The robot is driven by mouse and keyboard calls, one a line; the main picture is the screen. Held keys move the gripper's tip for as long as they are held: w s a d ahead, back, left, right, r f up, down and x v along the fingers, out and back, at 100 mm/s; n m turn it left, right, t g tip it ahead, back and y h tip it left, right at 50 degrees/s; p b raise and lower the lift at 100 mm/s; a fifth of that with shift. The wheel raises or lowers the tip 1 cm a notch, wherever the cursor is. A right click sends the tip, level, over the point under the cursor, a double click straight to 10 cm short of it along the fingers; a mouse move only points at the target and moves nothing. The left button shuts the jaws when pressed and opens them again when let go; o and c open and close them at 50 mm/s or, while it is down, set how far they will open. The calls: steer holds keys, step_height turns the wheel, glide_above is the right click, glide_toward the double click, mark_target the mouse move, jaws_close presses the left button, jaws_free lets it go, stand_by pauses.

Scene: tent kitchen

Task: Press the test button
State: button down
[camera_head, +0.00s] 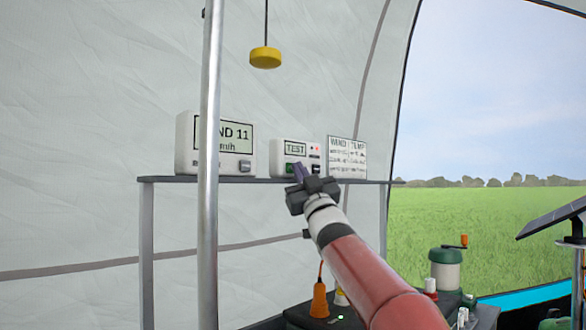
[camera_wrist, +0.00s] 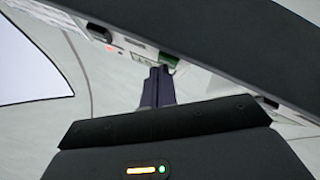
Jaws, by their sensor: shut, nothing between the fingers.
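A small white box (camera_head: 278,155) stands on the grey shelf, its screen reading TEST. Red lights show at the right of its front, with a dark button (camera_head: 314,169) below them. A green button (camera_wrist: 169,60) shows in the wrist view, just beyond the fingertips; in the head view it is largely behind my gripper. My gripper (camera_head: 299,167) is shut and empty, its dark purple fingers pointing at the lower front of the box. In the wrist view the fingertips (camera_wrist: 156,72) are right by the green button; I cannot tell whether they touch it.
A larger white wind display (camera_head: 187,145) stands left on the shelf (camera_head: 270,179), behind a metal pole (camera_head: 209,150). A WIND/TEMP chart (camera_head: 347,157) is right of the box. A yellow disc (camera_head: 265,58) hangs above. Bottles and an orange-handled item (camera_head: 319,300) stand below.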

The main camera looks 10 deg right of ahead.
stand_by(0.5)
steer(key=shift+s+d+b, duration=0.5)
steer(key=shift+s, duration=0.15)
steer(key=shift+s+f, duration=0.1)
steer(key=shift+s+d+b, duration=0.5)
steer(key=shift+s+d, duration=0.25)
steer(key=shift+s, duration=0.25)
steer(key=shift+s+d+b, duration=0.45)
steer(key=shift+s+d, duration=0.25)
steer(key=shift+s, duration=0.25)
